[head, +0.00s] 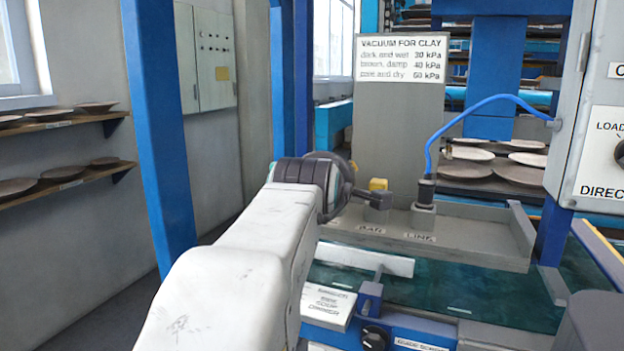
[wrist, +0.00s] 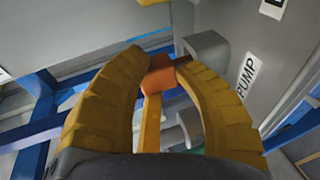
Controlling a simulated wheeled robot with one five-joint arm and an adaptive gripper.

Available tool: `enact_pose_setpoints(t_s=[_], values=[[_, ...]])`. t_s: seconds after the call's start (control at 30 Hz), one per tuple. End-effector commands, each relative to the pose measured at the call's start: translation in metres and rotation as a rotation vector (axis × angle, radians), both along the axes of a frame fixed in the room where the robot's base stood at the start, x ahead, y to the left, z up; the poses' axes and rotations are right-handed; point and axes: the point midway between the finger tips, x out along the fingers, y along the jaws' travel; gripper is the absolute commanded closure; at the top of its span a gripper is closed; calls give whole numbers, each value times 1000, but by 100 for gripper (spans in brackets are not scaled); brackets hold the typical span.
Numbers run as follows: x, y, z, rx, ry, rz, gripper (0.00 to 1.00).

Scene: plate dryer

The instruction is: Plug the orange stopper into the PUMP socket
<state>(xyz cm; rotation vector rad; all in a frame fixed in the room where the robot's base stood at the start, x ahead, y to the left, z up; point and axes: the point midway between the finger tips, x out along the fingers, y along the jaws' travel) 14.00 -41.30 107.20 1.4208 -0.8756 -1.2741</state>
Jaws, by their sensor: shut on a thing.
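In the wrist view my gripper (wrist: 159,66) has two ribbed yellow fingers, shut on the orange stopper (wrist: 158,77). The stopper is a small orange block with a yellow strip running from it toward the palm. A grey block-like socket (wrist: 207,48) stands just beyond and to the right of the fingertips, beside the PUMP label (wrist: 247,76) on a grey panel. I cannot tell whether stopper and socket touch. In the head view my arm reaches forward to the grey sign board, and its dark wrist hides the stopper and the PUMP label.
In the head view a black plug (head: 426,192) with a blue cable (head: 468,108) stands over the LINK label (head: 420,237). A small yellow piece (head: 378,184) shows by a grey block right of my wrist. A grey tray edge (head: 470,258) runs below; a control box (head: 596,130) stands right.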

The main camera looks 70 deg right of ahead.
Motion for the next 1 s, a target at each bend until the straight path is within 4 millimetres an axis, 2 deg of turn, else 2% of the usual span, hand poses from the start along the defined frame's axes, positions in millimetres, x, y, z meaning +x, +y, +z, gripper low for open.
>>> enact_pose_setpoints(t_s=[0.03,0.33,0.73,1.0], values=[[0,-2,-18,44,10,0,65],[0,-2,-17,43,8,0,38],[-1,6,-11,32,6,0,37],[-9,44,3,27,5,0,37]])
